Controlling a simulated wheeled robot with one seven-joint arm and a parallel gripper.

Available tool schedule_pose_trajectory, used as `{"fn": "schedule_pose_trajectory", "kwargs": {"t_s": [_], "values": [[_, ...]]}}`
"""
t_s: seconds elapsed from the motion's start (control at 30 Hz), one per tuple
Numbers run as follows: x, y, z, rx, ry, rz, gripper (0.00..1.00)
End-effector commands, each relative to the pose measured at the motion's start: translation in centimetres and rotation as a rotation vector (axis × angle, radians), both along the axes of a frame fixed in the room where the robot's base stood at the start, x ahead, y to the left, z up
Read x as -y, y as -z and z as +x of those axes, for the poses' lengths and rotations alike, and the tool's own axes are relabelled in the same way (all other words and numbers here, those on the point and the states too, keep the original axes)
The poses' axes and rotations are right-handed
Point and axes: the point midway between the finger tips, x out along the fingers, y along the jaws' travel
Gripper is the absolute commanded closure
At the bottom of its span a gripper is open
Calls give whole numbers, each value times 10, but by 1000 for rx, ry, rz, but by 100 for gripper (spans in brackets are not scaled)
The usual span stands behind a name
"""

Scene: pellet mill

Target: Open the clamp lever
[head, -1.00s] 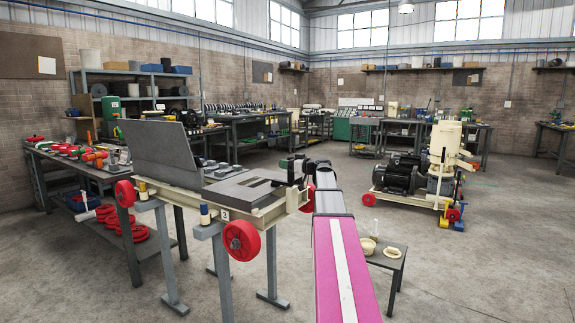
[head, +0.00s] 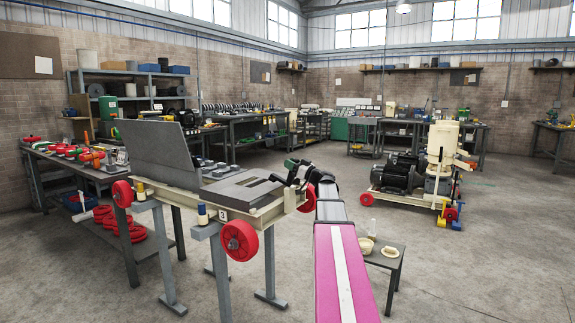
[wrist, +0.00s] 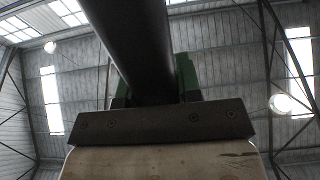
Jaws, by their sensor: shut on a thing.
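The clamp lever is a thick dark bar (wrist: 130,40) in the wrist view. It runs from the top of the picture down between the green-padded fingers of my gripper (wrist: 155,85), which is shut on it. In the head view my gripper (head: 298,171) is small and dark, at the right end of the cream machine frame (head: 262,212). The lever cannot be told apart from the gripper there. The wrist camera looks up towards the roof, so the lever's pivot is hidden.
The frame carries a raised grey cover (head: 158,150), a flat grey plate (head: 240,190) and red wheels (head: 239,241). A small dark table (head: 386,255) with bowls stands right of my arm. A bench (head: 90,170) with red parts is at the left. Open floor lies behind.

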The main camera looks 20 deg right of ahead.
Motion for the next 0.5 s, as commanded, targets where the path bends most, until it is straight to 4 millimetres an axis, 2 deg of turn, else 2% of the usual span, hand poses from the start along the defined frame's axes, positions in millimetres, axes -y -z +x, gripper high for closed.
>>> {"fn": "schedule_pose_trajectory", "kwargs": {"t_s": [0.5], "values": [[21, 12, -27, 283, -1, 223, 100]]}}
